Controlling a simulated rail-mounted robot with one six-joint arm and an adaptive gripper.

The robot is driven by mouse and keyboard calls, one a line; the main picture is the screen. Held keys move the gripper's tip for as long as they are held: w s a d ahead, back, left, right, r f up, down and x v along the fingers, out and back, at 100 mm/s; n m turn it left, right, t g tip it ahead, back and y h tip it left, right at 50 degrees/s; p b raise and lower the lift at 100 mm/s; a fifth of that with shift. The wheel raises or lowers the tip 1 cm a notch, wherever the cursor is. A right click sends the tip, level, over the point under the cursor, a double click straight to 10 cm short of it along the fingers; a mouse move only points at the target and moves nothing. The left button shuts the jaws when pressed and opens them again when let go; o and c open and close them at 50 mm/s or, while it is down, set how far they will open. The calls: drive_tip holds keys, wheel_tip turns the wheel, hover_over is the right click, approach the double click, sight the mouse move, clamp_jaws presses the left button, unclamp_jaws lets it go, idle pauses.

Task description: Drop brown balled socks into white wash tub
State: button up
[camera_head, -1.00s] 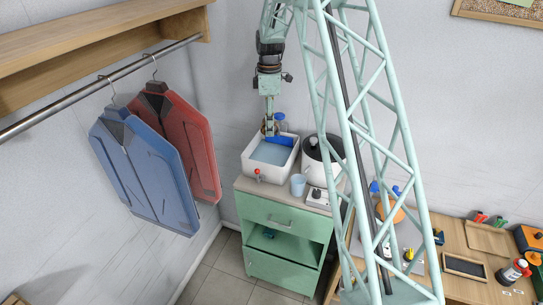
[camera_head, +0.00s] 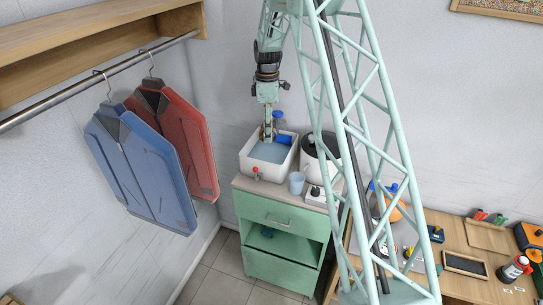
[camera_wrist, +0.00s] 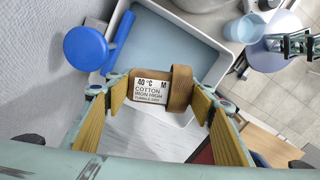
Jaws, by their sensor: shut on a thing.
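My gripper (camera_wrist: 160,92) is shut on the brown balled socks (camera_wrist: 181,88), which show between the yellow-lined fingers with a white care label facing the camera. In the head view my gripper (camera_head: 267,137) points down over the white wash tub (camera_head: 276,177), near its back part. The tub also shows in the wrist view (camera_wrist: 160,127), below the socks, with pale blue water inside. The gap between socks and water cannot be judged. The socks are too small to make out clearly in the head view.
A blue round-headed object (camera_wrist: 86,48) sits at the tub's rim beside the gripper. A light blue cup (camera_head: 297,183) and a white round pot (camera_head: 318,165) stand right of the tub on the green cabinet (camera_head: 270,212). Jackets (camera_head: 145,170) hang at left.

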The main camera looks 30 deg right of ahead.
drive_tip(key=shift+f, duration=0.85)
drive_tip(key=o, duration=0.9)
drive_tip(key=shift+r, duration=0.1)
drive_tip(key=shift+r, duration=5.9)
